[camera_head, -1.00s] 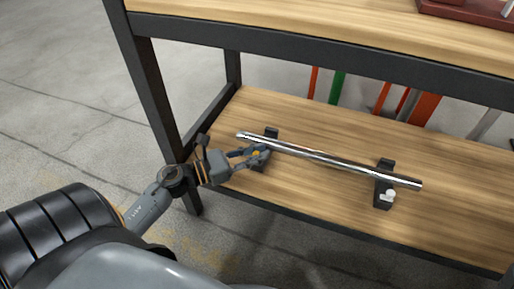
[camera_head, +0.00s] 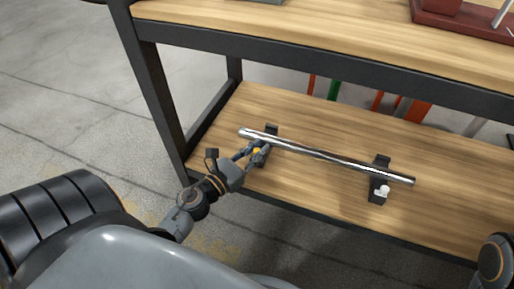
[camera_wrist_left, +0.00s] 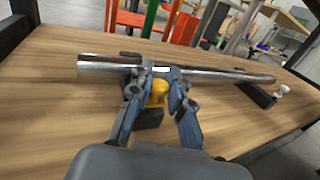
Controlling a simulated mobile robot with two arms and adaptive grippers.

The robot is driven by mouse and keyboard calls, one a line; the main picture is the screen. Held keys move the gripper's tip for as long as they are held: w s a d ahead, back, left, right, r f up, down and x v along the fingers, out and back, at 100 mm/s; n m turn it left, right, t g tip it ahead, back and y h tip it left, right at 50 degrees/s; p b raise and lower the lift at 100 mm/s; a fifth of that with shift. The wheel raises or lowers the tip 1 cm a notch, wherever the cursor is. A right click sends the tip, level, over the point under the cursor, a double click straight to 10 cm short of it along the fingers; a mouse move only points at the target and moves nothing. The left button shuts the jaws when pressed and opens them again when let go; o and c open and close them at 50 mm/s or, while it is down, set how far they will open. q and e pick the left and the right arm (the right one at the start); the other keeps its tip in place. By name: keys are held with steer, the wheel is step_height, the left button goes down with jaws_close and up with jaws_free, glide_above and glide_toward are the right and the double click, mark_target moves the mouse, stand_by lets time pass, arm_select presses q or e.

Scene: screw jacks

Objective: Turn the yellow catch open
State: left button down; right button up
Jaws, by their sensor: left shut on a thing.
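The yellow catch (camera_head: 257,151) sits on the front of the left black holder (camera_head: 271,131), under the left end of a shiny metal bar (camera_head: 330,157). My left gripper (camera_head: 258,150) reaches in from the left and is shut on the catch. In the left wrist view the catch (camera_wrist_left: 158,92) shows between the two fingers, with the bar (camera_wrist_left: 215,72) just behind. A white catch (camera_head: 383,190) is on the right black holder (camera_head: 378,180). My right gripper is not in view; only a dark part of my right arm may show at the lower right edge.
The bar and holders rest on the wooden lower shelf (camera_head: 320,205) of a black-framed bench.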

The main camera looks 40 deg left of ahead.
arm_select(q)
steer(key=c, duration=1.3)
jaws_free()
steer(key=s+a, duration=0.1)
steer(key=s, duration=1.1)
steer(key=shift+a, duration=0.4)
